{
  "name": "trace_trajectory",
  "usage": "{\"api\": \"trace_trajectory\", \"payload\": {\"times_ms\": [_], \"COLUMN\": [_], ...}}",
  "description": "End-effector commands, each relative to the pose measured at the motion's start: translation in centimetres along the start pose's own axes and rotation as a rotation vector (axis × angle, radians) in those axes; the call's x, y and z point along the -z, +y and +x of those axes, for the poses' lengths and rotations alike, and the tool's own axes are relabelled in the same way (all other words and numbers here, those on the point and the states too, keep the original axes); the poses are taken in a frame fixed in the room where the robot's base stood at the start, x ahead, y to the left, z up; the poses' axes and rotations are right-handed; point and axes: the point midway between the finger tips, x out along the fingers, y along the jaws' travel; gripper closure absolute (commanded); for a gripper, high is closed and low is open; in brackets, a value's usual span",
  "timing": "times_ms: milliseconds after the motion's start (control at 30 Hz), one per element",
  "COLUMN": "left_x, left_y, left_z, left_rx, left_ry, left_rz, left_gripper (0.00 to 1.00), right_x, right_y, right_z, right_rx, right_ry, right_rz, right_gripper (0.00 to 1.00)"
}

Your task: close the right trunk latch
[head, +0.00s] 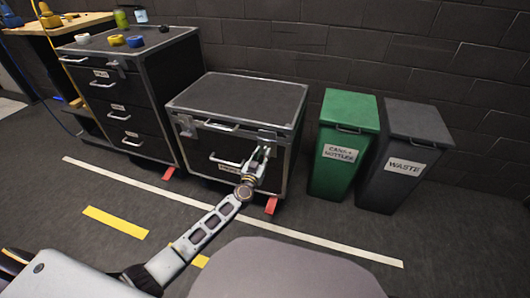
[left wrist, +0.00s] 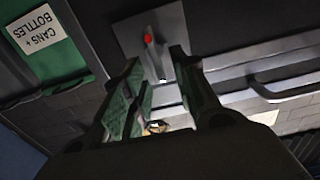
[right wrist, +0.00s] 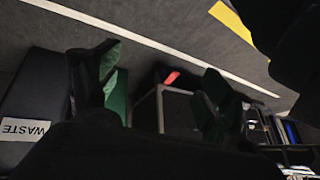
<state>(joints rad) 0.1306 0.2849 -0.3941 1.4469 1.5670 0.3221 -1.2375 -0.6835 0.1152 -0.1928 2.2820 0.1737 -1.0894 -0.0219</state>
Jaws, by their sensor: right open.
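The black trunk (head: 228,95) with silver edges stands in the middle of the head view, its lid down. Its right latch (head: 268,136) is on the front, near the right corner, and it shows large in the left wrist view as a grey plate (left wrist: 150,25) with a red dot. My left gripper (head: 263,153) is at this latch, its fingers open and apart on either side of the plate's end. I cannot tell whether they touch it. The left latch (head: 187,127) is at the other corner. My right gripper (right wrist: 160,85) is open and empty, seen only in the right wrist view.
A green bin (head: 340,115) and a dark waste bin (head: 405,125) stand right of the trunk. Red pedals (head: 271,205) stick out at the trunk's base.

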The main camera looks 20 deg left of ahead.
Motion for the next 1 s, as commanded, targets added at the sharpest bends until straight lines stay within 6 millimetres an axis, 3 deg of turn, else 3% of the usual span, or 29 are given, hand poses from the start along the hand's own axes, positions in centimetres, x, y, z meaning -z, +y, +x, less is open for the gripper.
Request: {"api": "trace_trajectory", "payload": {"times_ms": [200, 400, 900, 1000], "left_x": [-0.1, -0.1, 0.1, 0.1], "left_y": [0.1, 0.0, 0.0, 0.0], "left_z": [1.9, 3.1, 3.7, 3.7], "left_rx": [-0.001, 0.000, 0.000, 0.000], "left_ry": [0.002, 0.001, 0.001, 0.001], "left_rz": [-0.001, -0.001, -0.001, -0.001], "left_gripper": [0.71, 0.71, 0.71, 0.84], "right_x": [-1.5, -1.7, -1.7, -1.6], "right_y": [0.1, 0.1, 0.1, 0.1], "right_z": [1.9, 2.9, 3.2, 3.2], "right_rx": [0.013, 0.023, 0.026, 0.026], "right_ry": [0.022, 0.049, 0.065, 0.065], "right_rz": [0.014, 0.026, 0.032, 0.032], "right_gripper": [0.20, 0.20, 0.20, 0.20]}}
